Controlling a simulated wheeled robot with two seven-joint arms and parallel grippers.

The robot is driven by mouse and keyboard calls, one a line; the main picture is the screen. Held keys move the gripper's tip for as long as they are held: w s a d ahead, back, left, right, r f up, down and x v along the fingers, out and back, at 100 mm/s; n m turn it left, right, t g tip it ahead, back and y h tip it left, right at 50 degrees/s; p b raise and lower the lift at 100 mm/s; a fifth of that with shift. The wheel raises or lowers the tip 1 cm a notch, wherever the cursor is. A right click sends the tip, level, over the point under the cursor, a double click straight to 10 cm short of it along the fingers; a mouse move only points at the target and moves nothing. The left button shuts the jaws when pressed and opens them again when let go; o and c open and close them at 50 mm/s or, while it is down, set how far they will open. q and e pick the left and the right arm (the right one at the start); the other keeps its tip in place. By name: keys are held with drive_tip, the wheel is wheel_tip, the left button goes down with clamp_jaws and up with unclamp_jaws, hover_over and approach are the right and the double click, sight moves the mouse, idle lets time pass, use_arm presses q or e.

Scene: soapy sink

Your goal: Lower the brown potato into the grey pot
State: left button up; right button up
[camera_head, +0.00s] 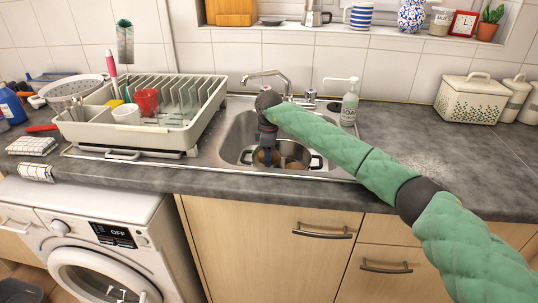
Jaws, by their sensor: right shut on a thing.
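The grey pot (311,162) sits in the metal sink basin, with dark handles at its sides. My right arm, in a green sleeve, reaches in from the right, and my right gripper (266,152) points down over the left part of the pot. It is shut on the brown potato (262,157), which is at the pot's opening, partly hidden by the fingers. Another brownish round thing shows inside the pot to the right of the gripper. I cannot tell whether the potato touches the pot's bottom. My left gripper is not in view.
A dish rack (190,128) with a red cup (146,101) stands left of the sink. A faucet (268,75) rises behind the basin, and a soap bottle (349,106) stands at its back right. The counter to the right is mostly clear.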

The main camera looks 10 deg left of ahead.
drive_tip(key=shift+f+b, duration=0.3)
drive_tip(key=shift+f, duration=0.55)
idle(0.6)
drive_tip(key=o, duration=1.2)
drive_tip(key=shift+c, duration=0.2)
drive_tip(key=shift+r, duration=0.15)
